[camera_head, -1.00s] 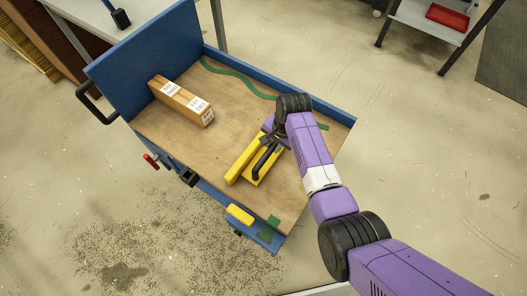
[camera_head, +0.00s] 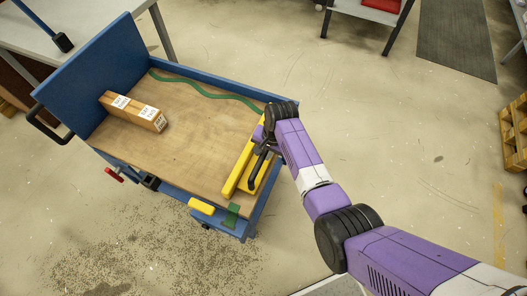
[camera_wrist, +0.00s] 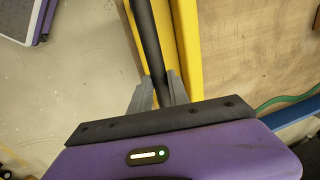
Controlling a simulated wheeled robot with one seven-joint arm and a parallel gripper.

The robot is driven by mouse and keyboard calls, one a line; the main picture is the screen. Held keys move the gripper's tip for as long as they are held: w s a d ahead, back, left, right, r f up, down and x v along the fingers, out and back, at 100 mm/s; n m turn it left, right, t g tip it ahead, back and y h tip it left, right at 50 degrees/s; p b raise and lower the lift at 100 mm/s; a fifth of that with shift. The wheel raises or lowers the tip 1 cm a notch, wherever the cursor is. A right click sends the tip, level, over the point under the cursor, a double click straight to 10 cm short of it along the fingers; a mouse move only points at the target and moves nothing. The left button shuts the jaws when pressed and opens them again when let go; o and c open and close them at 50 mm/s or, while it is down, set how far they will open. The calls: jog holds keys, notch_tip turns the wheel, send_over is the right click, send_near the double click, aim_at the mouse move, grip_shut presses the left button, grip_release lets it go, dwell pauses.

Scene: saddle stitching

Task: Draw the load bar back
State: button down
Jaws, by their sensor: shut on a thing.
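The yellow load bar (camera_head: 238,172) lies across the wooden deck of the blue cart, near the cart's right end in the head view. Its black handle (camera_head: 257,168) stands above the yellow part. My gripper (camera_head: 266,143) is at the handle from the right, partly hidden by my wrist. In the wrist view my gripper's grey fingers (camera_wrist: 160,90) are closed on either side of the black handle (camera_wrist: 148,40). Yellow strips of the load bar (camera_wrist: 189,50) run beneath it. The bar's far end is hidden behind my wrist.
A brown carton (camera_head: 133,110) with white labels sits on the cart's deck (camera_head: 180,150) near the blue end panel (camera_head: 90,80). Bare deck separates it from the bar. A green strap (camera_head: 205,87) lies along the far side. Open floor (camera_head: 400,150) lies to the right.

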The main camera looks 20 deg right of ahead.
jog(key=c, duration=1.3)
grip_release()
jog(key=shift+o, duration=0.2)
notch_tip(320, 180, up, 8)
jog(key=s+d, duration=0.1)
jog(key=shift+f, duration=0.2)
